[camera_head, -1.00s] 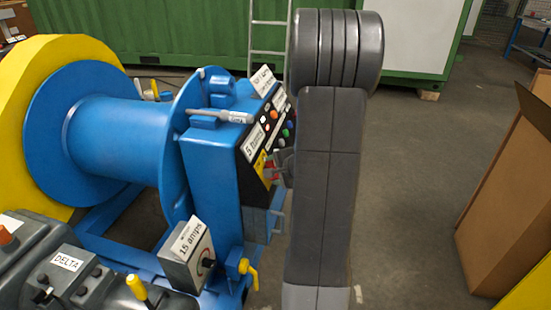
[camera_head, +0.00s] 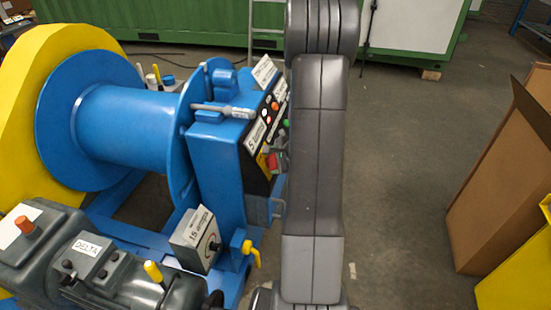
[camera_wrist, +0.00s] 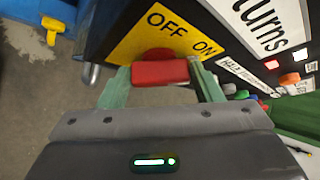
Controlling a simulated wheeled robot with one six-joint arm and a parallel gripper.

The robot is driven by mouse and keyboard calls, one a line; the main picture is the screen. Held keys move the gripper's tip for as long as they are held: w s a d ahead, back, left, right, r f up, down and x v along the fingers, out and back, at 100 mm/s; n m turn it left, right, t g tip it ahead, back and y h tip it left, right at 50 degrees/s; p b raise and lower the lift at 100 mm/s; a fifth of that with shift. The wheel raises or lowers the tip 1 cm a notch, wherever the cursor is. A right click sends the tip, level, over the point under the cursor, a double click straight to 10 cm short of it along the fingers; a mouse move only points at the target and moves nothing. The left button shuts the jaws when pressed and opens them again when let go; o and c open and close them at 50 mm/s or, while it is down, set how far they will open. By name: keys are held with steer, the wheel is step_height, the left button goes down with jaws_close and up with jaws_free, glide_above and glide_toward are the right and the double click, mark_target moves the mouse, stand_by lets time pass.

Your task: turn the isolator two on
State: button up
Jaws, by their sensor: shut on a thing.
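A red switch handle (camera_wrist: 160,72) sits on a yellow plate (camera_wrist: 158,36) marked OFF and ON in the wrist view. The handle lies level across the picture, below the lettering. My gripper (camera_wrist: 162,78) is shut on it, with one green finger at each end. In the head view, the red handle (camera_head: 273,161) is partly visible on the black panel face of the blue cabinet (camera_head: 216,165), beside my arm. I cannot read a number naming this isolator.
A grey box with a black knob (camera_head: 214,246), labelled 15 amps, stands lower on the machine. A yellow valve lever (camera_head: 251,252) is beside it. A blue drum (camera_head: 120,130) is at left. Cardboard boxes (camera_head: 500,180) stand right, with open floor between.

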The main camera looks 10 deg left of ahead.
steer(key=o, duration=1)
steer(key=p+v, duration=0.1)
steer(key=v, duration=1.2)
steer(key=shift+s+d+r+p, duration=0.15)
steer(key=shift+s+r+p, duration=0.05)
steer(key=shift+r+p, duration=0.15)
steer(key=shift+f, duration=0.1)
steer(key=b+x, duration=0.1)
steer(key=x, duration=1.2)
steer(key=shift+w+f+b, duration=0.25)
steer(key=shift+b, duration=0.1)
steer(key=shift+r, duration=0.1)
